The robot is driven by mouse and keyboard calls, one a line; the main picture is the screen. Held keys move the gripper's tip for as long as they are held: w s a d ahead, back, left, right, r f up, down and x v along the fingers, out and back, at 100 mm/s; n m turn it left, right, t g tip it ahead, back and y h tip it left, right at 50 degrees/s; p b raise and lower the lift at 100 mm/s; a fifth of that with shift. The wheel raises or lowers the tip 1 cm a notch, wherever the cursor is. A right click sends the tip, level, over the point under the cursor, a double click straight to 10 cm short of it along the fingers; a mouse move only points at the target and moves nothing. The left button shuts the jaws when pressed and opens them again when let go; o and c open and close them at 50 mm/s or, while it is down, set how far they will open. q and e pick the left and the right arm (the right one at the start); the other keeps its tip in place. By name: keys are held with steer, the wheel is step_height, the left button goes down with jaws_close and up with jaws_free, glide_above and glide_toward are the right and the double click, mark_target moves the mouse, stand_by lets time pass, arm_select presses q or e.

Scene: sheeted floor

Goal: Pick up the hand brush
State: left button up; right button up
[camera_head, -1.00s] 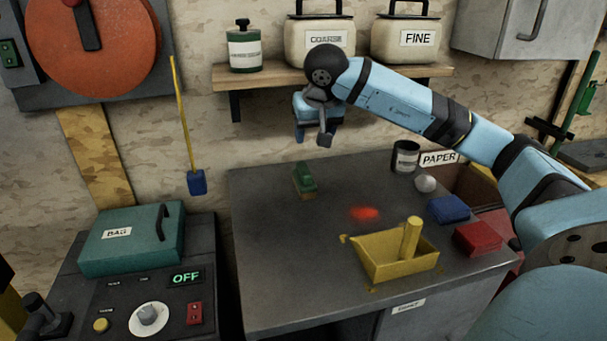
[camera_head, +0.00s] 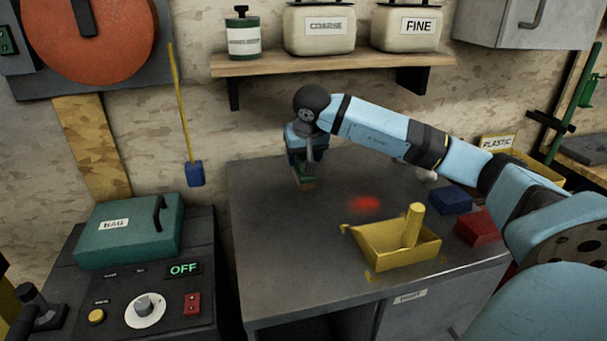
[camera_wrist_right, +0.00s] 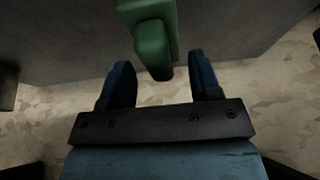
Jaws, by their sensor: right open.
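In the right wrist view, the green handle of the brush (camera_wrist_right: 152,42) comes in from the top and ends about level with the two blue fingers. The fingers (camera_wrist_right: 160,68) stand apart on either side of the handle's end, with gaps showing. Nothing is held. My left gripper is out of view.
A yellow dustpan-like tray (camera_head: 398,250) stands in front to the right, with blue (camera_head: 450,200) and red blocks (camera_head: 477,228) beside it. A red glow (camera_head: 363,203) marks the bench between. A shelf (camera_head: 330,63) with containers hangs behind. A control panel (camera_head: 140,290) stands left.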

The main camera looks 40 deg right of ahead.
mark_target(304, 159)
steer(key=shift+x, duration=0.75)
steer(key=shift+r, duration=0.1)
steer(key=c, duration=1.1)
steer(key=shift+o, duration=0.2)
steer(key=shift+s, duration=0.1)
steer(key=shift+s+r, duration=0.1)
steer(key=shift+r, duration=0.35)
step_height(304, 159, up, 7)
steer(key=shift+f+p, duration=0.1)
steer(key=shift+p, duration=0.95)
steer(key=s+a, duration=0.4)
steer(key=s, duration=0.4)
steer(key=s+a, duration=0.5)
steer(key=s, duration=0.4)
steer(key=shift+a+f, duration=0.3)
steer(key=shift+f, duration=0.1)
steer(key=shift+s, duration=0.15)
